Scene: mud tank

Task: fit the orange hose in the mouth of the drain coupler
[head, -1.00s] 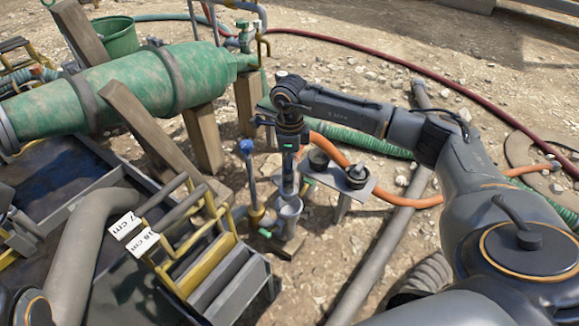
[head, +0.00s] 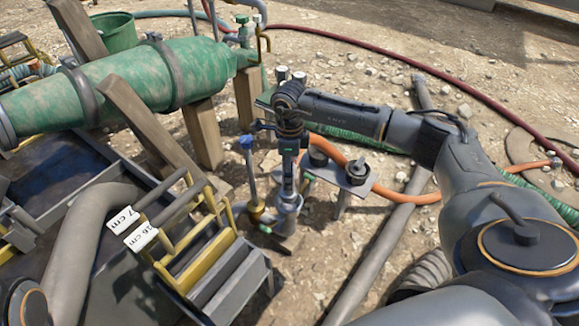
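The orange hose (head: 397,196) curves over the ground from the right, passes behind a small stand and runs up behind my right wrist. Its near end is hidden there. A grey cup-shaped fitting (head: 286,224), which looks like the drain coupler, stands upright on the ground below my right gripper. My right gripper (head: 289,192) points straight down, with its tip at or just inside the cup's mouth. The fingers are small and merge with the grey fitting, so I cannot tell whether they hold the hose. My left gripper is not in view.
A small stand (head: 372,187) with dark round parts is just right of the gripper. A blue-knobbed valve post (head: 249,168) is close on its left. Yellow-railed steps (head: 232,277) and a green tank (head: 110,88) stand left. A grey pipe (head: 372,262) crosses the ground.

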